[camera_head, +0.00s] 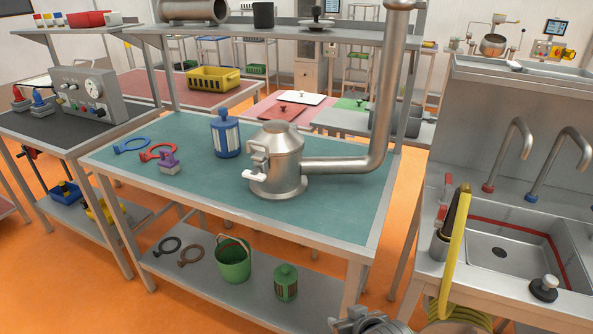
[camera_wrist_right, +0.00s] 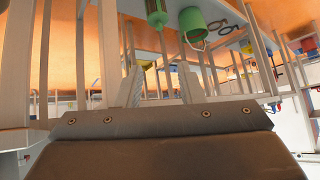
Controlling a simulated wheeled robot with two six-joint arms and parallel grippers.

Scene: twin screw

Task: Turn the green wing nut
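I cannot make out a green wing nut in either view. A steel vessel (camera_head: 277,160) stands on the teal-topped table (camera_head: 330,209), with clamp-like fittings and a white handle (camera_head: 254,176) on its left side. A wide pipe (camera_head: 384,100) runs from it to the right and up. My right gripper (camera_wrist_right: 161,86) shows in the right wrist view with its two fingers apart and nothing between them. It is away from the vessel. My left gripper is not in view.
A green bucket (camera_head: 233,262) and green lantern-like canister (camera_head: 286,283) stand on the lower shelf. A sink (camera_head: 500,253) is at right. The table's front left is clear.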

